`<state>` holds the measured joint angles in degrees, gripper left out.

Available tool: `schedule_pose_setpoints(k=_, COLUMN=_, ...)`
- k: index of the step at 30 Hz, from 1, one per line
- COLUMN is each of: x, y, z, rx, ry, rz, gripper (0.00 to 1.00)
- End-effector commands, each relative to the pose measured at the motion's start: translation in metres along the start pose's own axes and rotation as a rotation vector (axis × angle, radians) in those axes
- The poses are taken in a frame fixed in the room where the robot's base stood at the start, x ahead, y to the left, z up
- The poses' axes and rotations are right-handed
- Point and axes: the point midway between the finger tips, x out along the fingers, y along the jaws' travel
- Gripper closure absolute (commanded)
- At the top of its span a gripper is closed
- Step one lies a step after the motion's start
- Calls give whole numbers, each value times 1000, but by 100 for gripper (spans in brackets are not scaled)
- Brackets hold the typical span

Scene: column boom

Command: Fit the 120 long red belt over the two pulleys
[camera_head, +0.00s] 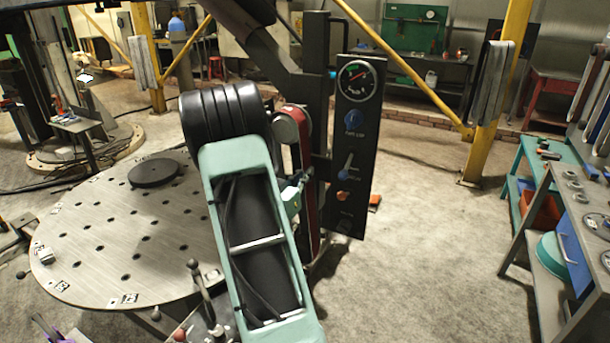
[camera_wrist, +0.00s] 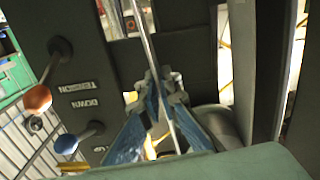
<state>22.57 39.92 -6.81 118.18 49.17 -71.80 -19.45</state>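The red belt (camera_head: 311,190) hangs as a long narrow loop along the dark column. Its top is at the upper pulley (camera_head: 288,126), a round grey disc. I cannot tell whether it is seated in the groove. My gripper (camera_head: 301,187) is beside the belt's left side, below the upper pulley. In the wrist view the blue fingers of my gripper (camera_wrist: 166,88) lean together, nearly closed, around a thin pale strip. It appears to be the belt seen edge-on, though its red does not show.
A black control panel (camera_head: 356,140) with a gauge and levers stands close right of the belt. An orange knob (camera_wrist: 38,98) and a blue knob (camera_wrist: 66,144) stick out near my fingers. A round perforated table (camera_head: 130,240) lies left, a workbench (camera_head: 545,175) right.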

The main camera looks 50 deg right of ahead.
Motion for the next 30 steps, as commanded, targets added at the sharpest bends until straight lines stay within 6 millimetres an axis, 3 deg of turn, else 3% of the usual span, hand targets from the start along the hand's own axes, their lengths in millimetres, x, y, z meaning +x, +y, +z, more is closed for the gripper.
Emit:
schedule_pose_setpoints(k=28, x=2, y=0, z=-1, rx=1, ry=2, rz=1, gripper=100)
schedule_pose_setpoints(k=30, x=2, y=0, z=-1, rx=1, ry=2, rz=1, gripper=89)
